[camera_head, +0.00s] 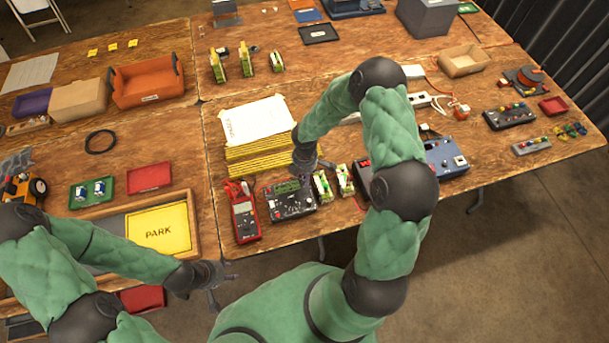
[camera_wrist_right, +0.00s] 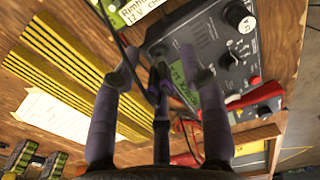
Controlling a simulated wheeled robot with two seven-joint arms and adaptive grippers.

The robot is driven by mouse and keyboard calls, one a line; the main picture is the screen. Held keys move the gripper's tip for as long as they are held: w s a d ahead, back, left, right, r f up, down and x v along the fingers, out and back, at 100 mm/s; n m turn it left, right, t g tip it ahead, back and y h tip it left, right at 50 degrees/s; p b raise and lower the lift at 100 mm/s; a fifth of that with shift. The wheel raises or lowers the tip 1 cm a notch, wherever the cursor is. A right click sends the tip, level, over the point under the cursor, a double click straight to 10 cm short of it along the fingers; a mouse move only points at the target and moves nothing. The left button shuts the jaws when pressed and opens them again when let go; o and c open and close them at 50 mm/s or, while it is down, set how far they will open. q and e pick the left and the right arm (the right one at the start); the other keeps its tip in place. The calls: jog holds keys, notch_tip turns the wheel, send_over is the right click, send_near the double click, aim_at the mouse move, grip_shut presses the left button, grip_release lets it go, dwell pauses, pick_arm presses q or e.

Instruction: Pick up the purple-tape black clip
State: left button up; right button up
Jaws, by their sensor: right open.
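My right gripper (camera_head: 308,161) is over the back edge of a black charger box (camera_head: 291,203) with knobs and a green display. In the right wrist view, its fingers (camera_wrist_right: 163,75) are spread over the box (camera_wrist_right: 236,55), around the display area. A dark slim shape and a black lead lie between or near the fingers. Nothing is clearly held. My left gripper (camera_head: 222,282) is at the lower left, its fingers apart and empty, near the front table edge.
A red multimeter (camera_head: 245,217) stands left of the charger box. Green-and-white blocks (camera_head: 322,187) are close on its right. Yellow-striped strips (camera_head: 258,153) and a white sheet (camera_head: 257,120) lie behind. A yellow PARK panel (camera_head: 158,231) is at the left.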

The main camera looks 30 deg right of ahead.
jog(key=shift+f, duration=0.1)
grip_shut()
dwell(0.3)
jog(key=shift+r, duration=0.35)
jog(key=r, duration=0.3)
jog(key=shift+s+a+r+p, duration=0.1)
jog(key=shift+s+p, duration=0.15)
jog(key=shift+p, duration=0.1)
jog(key=s+a+r, duration=0.6)
jog(key=s+r, duration=0.3)
jog(key=s, duration=0.2)
jog(key=shift+s+a, duration=0.25)
jog(key=shift+s, duration=0.15)
